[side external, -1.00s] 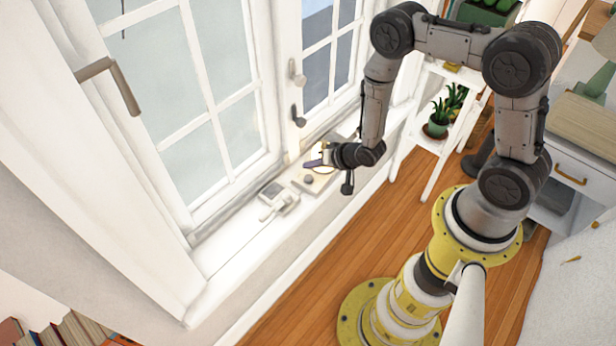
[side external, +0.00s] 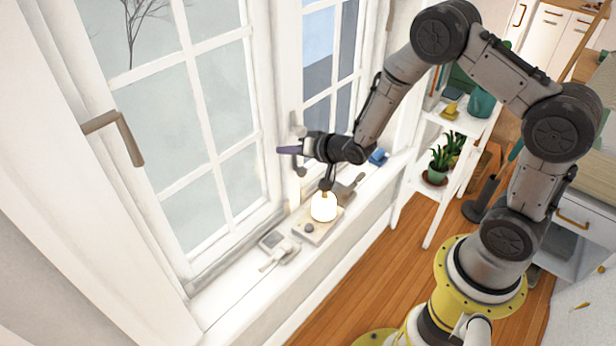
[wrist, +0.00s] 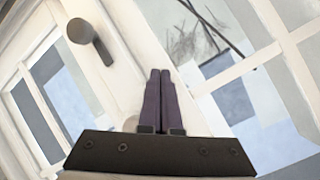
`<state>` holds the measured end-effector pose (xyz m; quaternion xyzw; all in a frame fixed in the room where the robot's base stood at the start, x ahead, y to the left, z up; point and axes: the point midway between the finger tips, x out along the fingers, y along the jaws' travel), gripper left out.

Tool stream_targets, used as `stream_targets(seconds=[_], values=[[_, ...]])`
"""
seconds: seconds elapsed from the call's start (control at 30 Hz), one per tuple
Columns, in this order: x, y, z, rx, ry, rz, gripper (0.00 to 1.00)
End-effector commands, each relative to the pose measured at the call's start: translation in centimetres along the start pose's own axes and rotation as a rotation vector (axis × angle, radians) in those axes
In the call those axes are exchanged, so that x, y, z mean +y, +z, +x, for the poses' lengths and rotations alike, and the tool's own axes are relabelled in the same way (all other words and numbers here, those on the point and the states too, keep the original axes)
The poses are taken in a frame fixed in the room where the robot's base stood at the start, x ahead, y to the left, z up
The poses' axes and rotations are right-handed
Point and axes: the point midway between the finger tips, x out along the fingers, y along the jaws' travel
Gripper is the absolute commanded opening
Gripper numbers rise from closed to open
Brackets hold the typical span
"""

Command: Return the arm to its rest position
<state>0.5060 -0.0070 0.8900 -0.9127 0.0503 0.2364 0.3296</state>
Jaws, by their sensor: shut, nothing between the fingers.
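My gripper (side external: 288,150) is above the window sill, close to the window frame, with its purple fingers pointing left toward the window. In the wrist view the two purple fingers of my gripper (wrist: 164,100) lie together with nothing between them. My arm is bent, with its upper links raised over the yellow base. I cannot tell from these frames whether the fingertips touch the window.
A window handle (wrist: 84,36) is near the fingers in the wrist view. On the sill (side external: 215,293) are a glowing lamp (side external: 323,207), a small grey device (side external: 272,241) and a blue object (side external: 378,157). A white plant shelf (side external: 437,212) stands right of the sill.

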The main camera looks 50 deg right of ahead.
Motion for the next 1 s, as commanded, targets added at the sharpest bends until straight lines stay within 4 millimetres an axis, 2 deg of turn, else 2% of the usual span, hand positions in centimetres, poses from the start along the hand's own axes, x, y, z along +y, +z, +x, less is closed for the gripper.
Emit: stream_targets(seconds=[0.03, 0.17, 0.2, 0.27, 0.3, 0.37, 0.43, 0.5, 0.57, 0.6, 0.7, 0.83, 1.0], values=[[-2.4, -2.8, -1.2, 0.035, -0.022, -0.017, 0.00], [-7.3, -8.3, -5.4, 0.088, -0.039, -0.075, 0.00], [-8.6, -9.7, -7.1, 0.099, -0.037, -0.096, 0.00], [-10.3, -11.6, -10.0, 0.111, -0.029, -0.129, 0.00], [-11.2, -12.5, -12.1, 0.113, -0.021, -0.155, 0.00], [-12.4, -13.6, -15.6, 0.113, -0.005, -0.193, 0.00], [-13.2, -14.1, -19.9, 0.100, 0.018, -0.241, 0.00], [-13.2, -13.7, -23.9, 0.070, 0.048, -0.290, 0.00], [-12.8, -12.8, -27.0, 0.034, 0.074, -0.332, 0.00], [-12.3, -12.0, -29.0, 0.007, 0.090, -0.360, 0.00], [-10.5, -9.2, -33.1, -0.088, 0.135, -0.430, 0.00], [-7.6, -4.9, -36.7, -0.251, 0.192, -0.514, 0.00], [-4.4, -0.4, -38.7, -0.478, 0.253, -0.590, 0.00]])
